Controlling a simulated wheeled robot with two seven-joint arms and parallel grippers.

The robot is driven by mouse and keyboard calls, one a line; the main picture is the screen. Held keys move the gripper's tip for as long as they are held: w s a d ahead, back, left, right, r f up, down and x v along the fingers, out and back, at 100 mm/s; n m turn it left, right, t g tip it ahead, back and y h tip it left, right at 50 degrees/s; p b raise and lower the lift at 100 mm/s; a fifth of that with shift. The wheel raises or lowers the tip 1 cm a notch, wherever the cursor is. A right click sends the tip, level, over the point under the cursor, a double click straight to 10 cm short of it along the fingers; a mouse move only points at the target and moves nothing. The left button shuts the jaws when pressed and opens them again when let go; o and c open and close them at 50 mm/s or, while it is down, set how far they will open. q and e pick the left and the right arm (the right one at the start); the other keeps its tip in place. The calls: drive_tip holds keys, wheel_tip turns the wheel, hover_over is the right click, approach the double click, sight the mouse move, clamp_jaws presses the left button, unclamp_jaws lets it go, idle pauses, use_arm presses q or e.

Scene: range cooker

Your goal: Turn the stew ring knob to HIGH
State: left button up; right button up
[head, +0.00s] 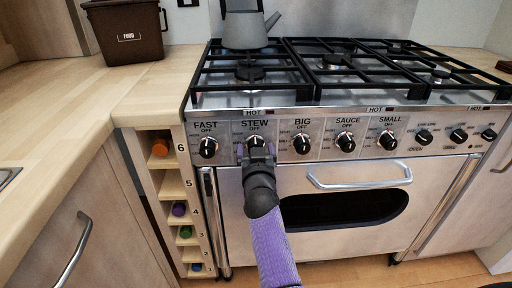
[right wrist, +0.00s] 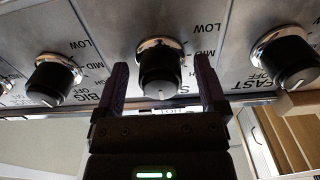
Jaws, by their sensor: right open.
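The stew ring knob is a black knob with a chrome base below the STEW label (head: 255,125) on the cooker's front panel. In the right wrist view the stew knob (right wrist: 161,72) sits between the two fingers of my right gripper (right wrist: 163,92). The fingers are apart, one on each side of it, and I cannot tell whether either touches it. In the head view my right gripper (head: 256,154) covers most of the knob, so its pointer is hard to read. My left gripper is not in view.
The FAST knob (head: 208,147) and BIG knob (head: 302,144) flank the stew knob closely. The oven door handle (head: 360,183) juts out below to the right. A grey kettle (head: 244,30) stands on the back left of the hob. A rack of bottles (head: 179,209) is at left.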

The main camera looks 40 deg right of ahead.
drive_tip(key=shift+c, duration=0.4)
drive_tip(key=c, duration=0.5)
clamp_jaws()
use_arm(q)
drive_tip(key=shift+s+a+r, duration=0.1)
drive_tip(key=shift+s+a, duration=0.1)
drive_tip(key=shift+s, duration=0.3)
